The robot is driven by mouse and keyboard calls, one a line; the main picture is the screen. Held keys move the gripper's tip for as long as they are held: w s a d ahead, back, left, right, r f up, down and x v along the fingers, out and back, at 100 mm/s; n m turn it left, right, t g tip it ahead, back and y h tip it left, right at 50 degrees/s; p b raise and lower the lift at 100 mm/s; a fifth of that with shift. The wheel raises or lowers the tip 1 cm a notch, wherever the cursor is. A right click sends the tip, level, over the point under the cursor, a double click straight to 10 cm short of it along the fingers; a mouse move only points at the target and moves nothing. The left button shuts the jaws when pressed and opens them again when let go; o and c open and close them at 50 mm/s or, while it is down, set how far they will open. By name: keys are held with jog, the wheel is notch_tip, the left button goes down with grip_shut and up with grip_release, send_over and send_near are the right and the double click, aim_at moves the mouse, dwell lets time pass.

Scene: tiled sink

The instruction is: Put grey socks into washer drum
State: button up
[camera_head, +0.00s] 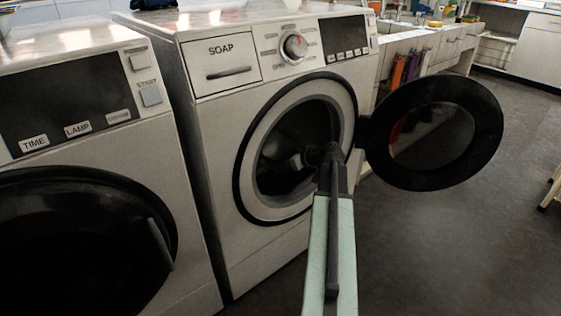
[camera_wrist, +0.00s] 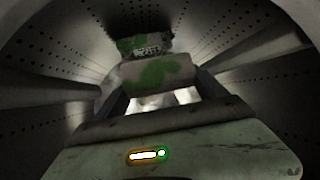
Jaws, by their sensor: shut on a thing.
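The washer (camera_head: 225,120) on the right has its round door (camera_head: 485,120) swung open to the right. My arm reaches to the drum opening (camera_head: 275,165), and my gripper (camera_head: 328,152) is at its right part. The wrist view shows the perforated drum wall (camera_wrist: 70,50) all around my gripper (camera_wrist: 158,88). In the head view the socks cannot be made out.
A second machine with a closed dark door (camera_head: 80,240) stands close on the left. A counter with bottles (camera_head: 405,68) lies behind the open door. Raised drum ribs (camera_wrist: 265,70) flank the gripper.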

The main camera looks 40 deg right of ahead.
jog(key=shift+f+b, duration=2.85)
jog(key=shift+f, duration=0.1)
jog(key=o, duration=1.3)
jog(key=shift+s+r, duration=0.1)
jog(key=p+v, duration=0.4)
jog(key=v, duration=0.3)
jog(key=shift+s+r, duration=0.1)
jog(key=shift+s, duration=0.25)
